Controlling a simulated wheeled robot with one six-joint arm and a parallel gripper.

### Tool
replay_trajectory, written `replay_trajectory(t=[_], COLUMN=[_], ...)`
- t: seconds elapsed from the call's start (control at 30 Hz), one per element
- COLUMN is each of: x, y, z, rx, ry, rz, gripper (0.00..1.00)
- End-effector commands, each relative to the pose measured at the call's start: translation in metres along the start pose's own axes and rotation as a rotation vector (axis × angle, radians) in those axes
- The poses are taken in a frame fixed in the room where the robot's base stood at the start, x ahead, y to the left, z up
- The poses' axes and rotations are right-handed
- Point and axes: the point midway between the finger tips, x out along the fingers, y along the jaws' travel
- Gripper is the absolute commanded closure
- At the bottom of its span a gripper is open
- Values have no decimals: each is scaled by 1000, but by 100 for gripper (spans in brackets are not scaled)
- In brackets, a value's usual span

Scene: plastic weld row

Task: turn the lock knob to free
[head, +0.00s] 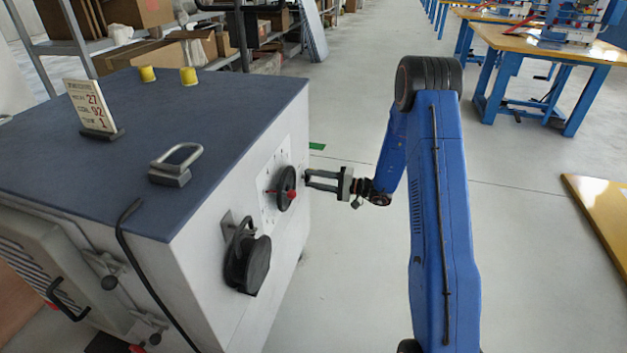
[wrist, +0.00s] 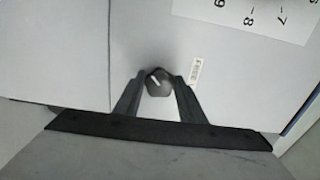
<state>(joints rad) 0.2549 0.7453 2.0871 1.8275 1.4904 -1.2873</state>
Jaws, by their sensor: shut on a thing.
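The lock knob (wrist: 160,82) is a small dark knob with a white pointer line, on the pale cabinet face in the wrist view. The pointer line is slanted. My gripper (wrist: 159,84) has its two fingers on either side of the knob and is shut on it. A small white label (wrist: 195,73) is just right of the knob; its lettering is too small to read surely. In the head view my gripper (head: 307,180) reaches the right side of the cabinet (head: 215,215), and the knob is too small there to make out.
A padlock (head: 176,165) and a sign (head: 90,105) are on top.

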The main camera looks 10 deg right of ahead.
Motion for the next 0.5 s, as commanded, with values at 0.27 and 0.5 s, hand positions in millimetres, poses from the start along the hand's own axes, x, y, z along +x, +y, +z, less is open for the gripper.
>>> replay_trajectory(t=[0.27, 0.5], x=[-1, 0], y=[2, 1], z=[1, 0], rx=[2, 1], ry=[0, 0], rz=[3, 2], gripper=[86, 45])
